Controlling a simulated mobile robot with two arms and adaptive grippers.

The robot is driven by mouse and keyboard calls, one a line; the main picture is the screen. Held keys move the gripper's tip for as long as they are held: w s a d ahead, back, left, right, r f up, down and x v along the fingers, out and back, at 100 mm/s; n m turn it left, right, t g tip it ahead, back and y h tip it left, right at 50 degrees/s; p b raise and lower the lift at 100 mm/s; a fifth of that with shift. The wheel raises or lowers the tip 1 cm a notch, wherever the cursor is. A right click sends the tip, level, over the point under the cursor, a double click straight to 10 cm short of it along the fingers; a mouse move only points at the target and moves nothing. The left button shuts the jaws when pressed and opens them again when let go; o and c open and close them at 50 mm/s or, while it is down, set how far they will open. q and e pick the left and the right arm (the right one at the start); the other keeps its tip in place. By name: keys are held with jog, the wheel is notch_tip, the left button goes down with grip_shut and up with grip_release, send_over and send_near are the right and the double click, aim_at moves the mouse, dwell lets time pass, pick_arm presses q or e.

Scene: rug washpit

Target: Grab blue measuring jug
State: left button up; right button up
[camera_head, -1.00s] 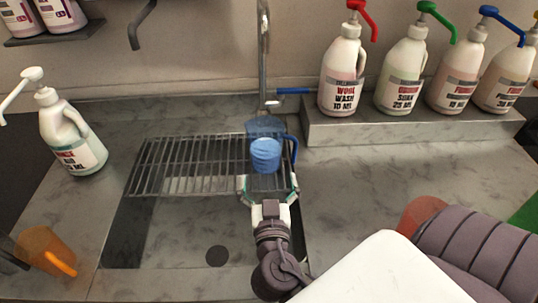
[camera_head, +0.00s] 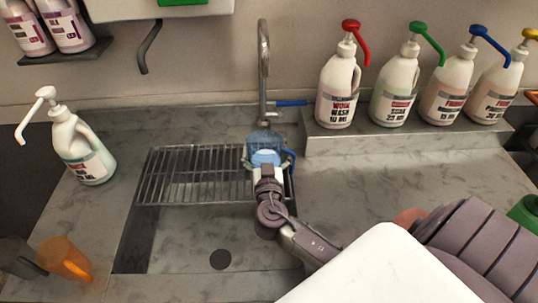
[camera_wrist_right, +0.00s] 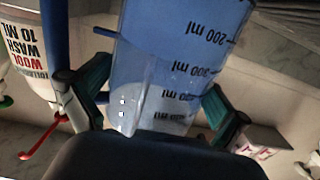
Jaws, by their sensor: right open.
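The blue measuring jug (camera_head: 266,140) stands on the wire rack over the sink, below the tap. In the right wrist view the jug (camera_wrist_right: 178,60) fills the middle, with its millilitre marks showing upside down. My right gripper (camera_head: 268,165) is at the jug's near side and partly hides it. In the wrist view its two green-padded fingers (camera_wrist_right: 155,95) are open, one on each side of the jug. I cannot tell whether they touch it. The jug's handle shows on its right in the head view. My left gripper is not in view.
The wire rack (camera_head: 190,172) spans the sink. The tap (camera_head: 263,75) rises right behind the jug. Several pump bottles, including the wool wash bottle (camera_head: 338,90), stand on a ledge at right. A white pump bottle (camera_head: 82,150) and an orange jug (camera_head: 64,258) stand at left.

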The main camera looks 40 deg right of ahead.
jog(key=shift+w+d, duration=0.1)
jog(key=shift+w, duration=0.05)
jog(key=shift+c, duration=1.2)
jog(key=c, duration=1.1)
jog(key=shift+r, duration=0.1)
